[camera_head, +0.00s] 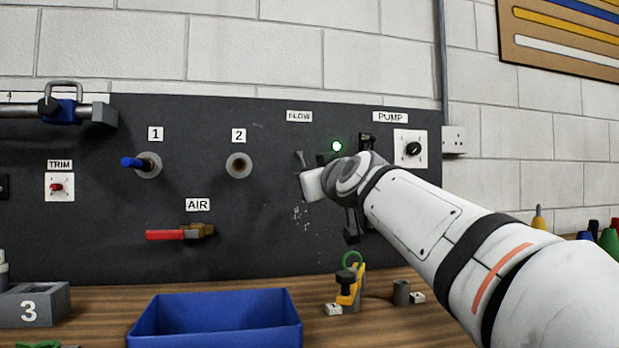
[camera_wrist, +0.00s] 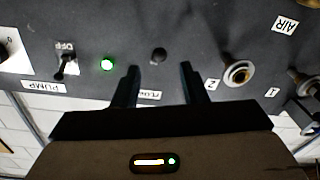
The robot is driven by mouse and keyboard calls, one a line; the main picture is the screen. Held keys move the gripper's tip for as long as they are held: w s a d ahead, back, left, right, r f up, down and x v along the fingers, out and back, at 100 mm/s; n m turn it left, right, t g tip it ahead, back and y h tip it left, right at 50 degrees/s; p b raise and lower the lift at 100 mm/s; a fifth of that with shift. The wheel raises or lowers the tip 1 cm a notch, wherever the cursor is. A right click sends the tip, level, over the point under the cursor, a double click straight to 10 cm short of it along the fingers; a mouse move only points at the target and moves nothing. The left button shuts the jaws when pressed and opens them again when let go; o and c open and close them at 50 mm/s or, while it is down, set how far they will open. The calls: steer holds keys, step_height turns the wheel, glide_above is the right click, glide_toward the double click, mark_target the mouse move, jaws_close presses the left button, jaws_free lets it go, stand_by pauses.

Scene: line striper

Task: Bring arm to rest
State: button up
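My arm reaches in from the right in the head view, its end close in front of the dark panel (camera_head: 100,235). My gripper (camera_wrist: 158,68) shows in the wrist view with its two dark fingers apart and nothing between the tips. A dark round knob (camera_wrist: 158,55) is on the panel just beyond the gap; I cannot tell whether the fingers touch the panel. In the head view the arm's end hides the knob and most of the gripper. A green lamp (camera_head: 336,146) is lit beside it, also in the wrist view (camera_wrist: 107,64).
The pump switch (camera_wrist: 66,68) and its white knob plate (camera_head: 411,148) are near the arm. A blue-handled peg (camera_head: 140,162), red air lever (camera_head: 175,235) and empty socket (camera_head: 238,165) are left. Below are a blue bin (camera_head: 215,309) and yellow tool (camera_head: 352,290).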

steer(key=shift+r+p, duration=0.1)
steer(key=shift+p, duration=0.5)
steer(key=s+d+f+m+g+h+p, duration=0.1)
steer(key=s+f+g+p, duration=0.3)
steer(key=s+p, duration=0.5)
steer(key=s+d+f+m+g+h+p, duration=0.1)
steer(key=s+d+f+m+g+p, duration=0.1)
steer(key=s+g+p, duration=0.4)
steer(key=s+d+f+m+g+h+p, duration=0.1)
steer(key=s+d+f+g+p, duration=0.3)
steer(key=s+p, duration=0.9)
steer(key=f+m+g+p, duration=0.1)
steer(key=p, duration=0.7)
steer(key=shift+s+d+f+m+g+h+p, duration=0.25)
steer(key=shift+s+f+m+g+h+p, duration=0.05)
steer(key=shift+s+h, duration=0.1)
